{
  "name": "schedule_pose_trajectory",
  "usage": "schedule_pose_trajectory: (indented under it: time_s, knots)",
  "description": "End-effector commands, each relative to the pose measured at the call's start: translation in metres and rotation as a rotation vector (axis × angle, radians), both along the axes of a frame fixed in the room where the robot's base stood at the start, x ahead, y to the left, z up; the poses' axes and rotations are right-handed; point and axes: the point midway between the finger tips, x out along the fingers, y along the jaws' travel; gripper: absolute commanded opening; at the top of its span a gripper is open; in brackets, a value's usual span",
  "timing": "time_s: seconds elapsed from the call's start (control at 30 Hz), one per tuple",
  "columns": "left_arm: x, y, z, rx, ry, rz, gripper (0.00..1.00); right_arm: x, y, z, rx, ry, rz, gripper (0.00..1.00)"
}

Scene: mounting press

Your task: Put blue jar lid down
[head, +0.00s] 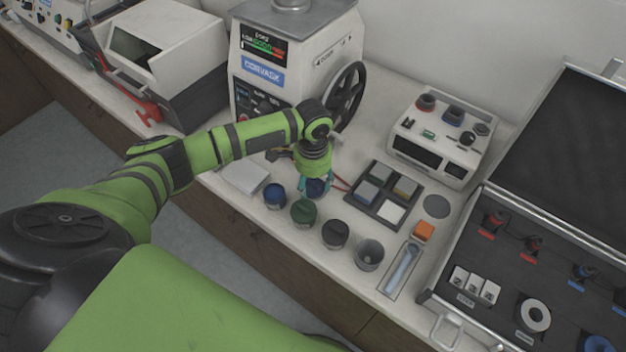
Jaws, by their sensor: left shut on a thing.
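My left gripper (315,184) reaches down over the counter just behind the row of jars. It is shut on a dark blue round piece, which looks like the blue jar lid (317,188). The wrist hides part of the lid, and I cannot tell whether it touches the counter. The blue jar (275,196) stands left of the gripper, near the front edge. My right gripper is not in view.
A green jar (303,213), a black jar (335,234) and a grey cup (369,254) line the front. A dark tray (377,212) with coloured blocks is right of the gripper. The press (290,70) stands behind. An open case (545,240) fills the right.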

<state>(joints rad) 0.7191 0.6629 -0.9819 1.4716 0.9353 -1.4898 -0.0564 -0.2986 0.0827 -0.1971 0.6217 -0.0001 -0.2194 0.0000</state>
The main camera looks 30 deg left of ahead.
Motion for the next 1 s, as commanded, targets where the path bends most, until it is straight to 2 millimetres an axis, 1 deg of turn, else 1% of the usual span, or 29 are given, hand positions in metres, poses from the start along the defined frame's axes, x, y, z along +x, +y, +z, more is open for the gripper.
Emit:
schedule_pose_trajectory:
  time_s: [0.03,0.07,0.1,0.43,0.57,0.67,0.9,1.0]
  knots:
    - [0.000,0.000,-0.002,0.000,0.001,0.000,0.46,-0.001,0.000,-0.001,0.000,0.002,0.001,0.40]
    - [0.000,0.000,-0.002,-0.001,0.001,0.000,0.70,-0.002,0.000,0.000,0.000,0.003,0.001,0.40]
    - [0.000,0.000,-0.002,-0.001,0.001,0.000,0.82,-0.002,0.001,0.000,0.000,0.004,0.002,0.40]
    - [0.000,0.000,-0.001,0.000,0.000,0.000,0.82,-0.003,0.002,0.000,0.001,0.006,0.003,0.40]
    - [0.001,0.000,0.007,-0.001,-0.002,0.000,0.82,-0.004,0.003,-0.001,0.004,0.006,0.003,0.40]
    - [0.001,0.000,0.022,-0.001,-0.003,-0.001,0.82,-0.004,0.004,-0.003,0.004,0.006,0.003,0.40]
    - [0.001,0.000,0.074,-0.002,-0.005,0.000,0.82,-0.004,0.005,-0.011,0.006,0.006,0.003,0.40]
    - [0.001,0.000,0.093,0.000,-0.005,0.000,0.82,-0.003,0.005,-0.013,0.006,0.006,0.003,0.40]
